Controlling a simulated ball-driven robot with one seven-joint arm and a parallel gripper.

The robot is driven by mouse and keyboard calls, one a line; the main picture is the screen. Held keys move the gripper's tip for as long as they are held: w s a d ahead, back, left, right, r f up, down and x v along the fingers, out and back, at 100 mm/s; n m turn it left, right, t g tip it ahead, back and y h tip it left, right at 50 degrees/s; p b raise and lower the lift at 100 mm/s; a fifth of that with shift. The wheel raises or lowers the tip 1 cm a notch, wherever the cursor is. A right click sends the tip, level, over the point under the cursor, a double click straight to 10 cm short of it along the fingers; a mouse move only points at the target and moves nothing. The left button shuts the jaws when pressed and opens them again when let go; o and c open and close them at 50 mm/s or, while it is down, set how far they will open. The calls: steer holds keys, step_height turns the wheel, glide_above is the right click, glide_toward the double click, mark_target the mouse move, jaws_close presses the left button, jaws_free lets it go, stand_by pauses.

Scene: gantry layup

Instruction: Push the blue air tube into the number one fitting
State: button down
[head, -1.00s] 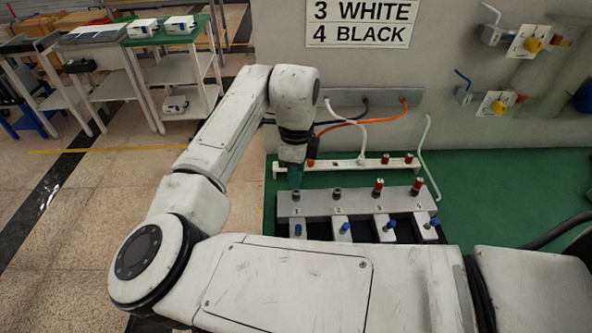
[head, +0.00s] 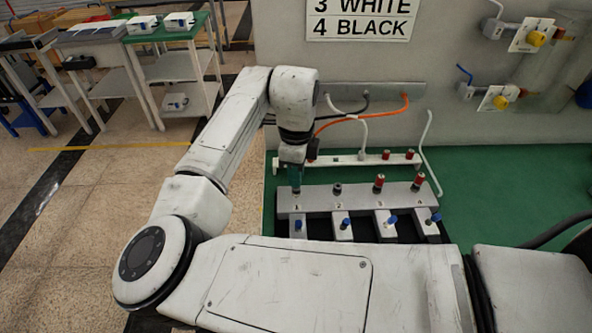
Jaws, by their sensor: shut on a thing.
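My gripper (head: 294,180) points down at the left end of the grey fitting block (head: 358,199), right over the place marked 1. It is shut on the blue air tube, of which little can be made out between the dark jaws. The number one fitting (head: 296,193) is mostly hidden under the jaw tips. I cannot tell whether the tube end is inside the fitting or just above it.
Fitting two (head: 338,189) is dark; fittings three (head: 379,182) and four (head: 418,183) have red tops. Blue knobs (head: 392,219) stand along the front. A white rail (head: 345,160) lies behind, with white and orange tubes (head: 405,106) above. Green bench (head: 490,180) is clear at right.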

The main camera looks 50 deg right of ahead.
steer(key=shift+f, duration=0.55)
steer(key=c, duration=1)
jaws_free()
steer(key=shift+o, duration=0.2)
step_height(320, 180, up, 11)
steer(key=shift+f+b, duration=0.1)
steer(key=shift+b, duration=0.55)
